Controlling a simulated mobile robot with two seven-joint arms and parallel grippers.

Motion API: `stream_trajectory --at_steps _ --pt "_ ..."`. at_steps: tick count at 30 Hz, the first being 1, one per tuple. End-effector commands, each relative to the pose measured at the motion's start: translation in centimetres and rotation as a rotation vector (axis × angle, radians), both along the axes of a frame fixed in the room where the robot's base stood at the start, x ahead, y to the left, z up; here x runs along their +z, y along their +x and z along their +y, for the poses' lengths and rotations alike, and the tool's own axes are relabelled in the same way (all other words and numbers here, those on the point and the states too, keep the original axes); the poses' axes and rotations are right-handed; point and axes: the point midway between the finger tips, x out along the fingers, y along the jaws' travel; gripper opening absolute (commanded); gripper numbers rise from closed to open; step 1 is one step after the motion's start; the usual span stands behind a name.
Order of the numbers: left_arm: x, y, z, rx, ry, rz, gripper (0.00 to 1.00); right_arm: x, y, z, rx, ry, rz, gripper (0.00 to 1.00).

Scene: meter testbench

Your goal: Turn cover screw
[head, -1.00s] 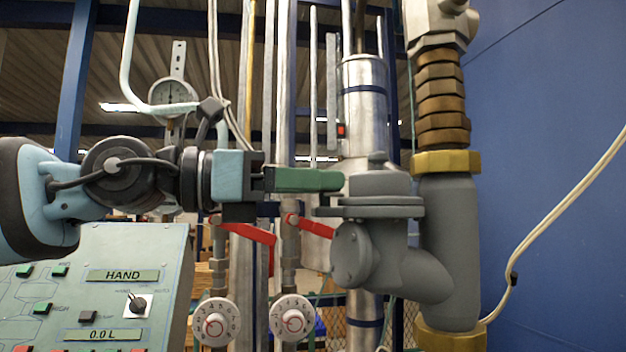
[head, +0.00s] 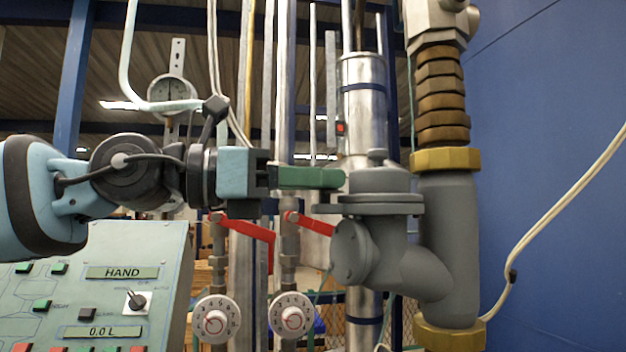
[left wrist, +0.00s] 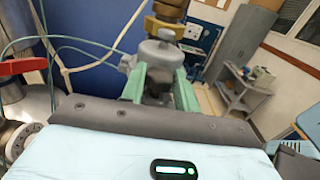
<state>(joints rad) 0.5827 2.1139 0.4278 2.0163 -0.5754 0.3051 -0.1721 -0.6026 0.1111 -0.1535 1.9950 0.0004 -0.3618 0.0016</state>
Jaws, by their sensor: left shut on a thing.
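The grey valve-like meter body (head: 385,250) stands on a thick grey pipe at the right of the head view. Its round top cover (head: 380,180) carries a small knob (head: 376,156), which I take for the cover screw. My left gripper (head: 342,179) reaches in level from the left, its green fingers at the cover's left side. In the left wrist view its two green fingers (left wrist: 158,88) stand either side of a dark grey part, shut on it. A paler round grey top (left wrist: 160,52) shows just beyond. The exact contact is hidden in the head view. My right gripper is not in view.
A control panel (head: 110,275) fills the lower left. Red lever handles (head: 248,230) and two white dials (head: 216,319) sit below my gripper. A steel column (head: 364,100) rises behind the cover. A blue wall (head: 550,120) lies to the right.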

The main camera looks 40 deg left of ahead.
Motion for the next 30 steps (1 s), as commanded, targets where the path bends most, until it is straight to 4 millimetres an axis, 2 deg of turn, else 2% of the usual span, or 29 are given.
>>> stream_trajectory --at_steps 16,30 --pt "-0.3 0.4 0.3 -0.221 -0.002 0.007 0.08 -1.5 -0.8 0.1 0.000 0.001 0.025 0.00" --pt "-0.1 0.2 0.3 -0.251 0.000 0.000 0.08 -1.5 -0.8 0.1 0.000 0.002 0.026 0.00"
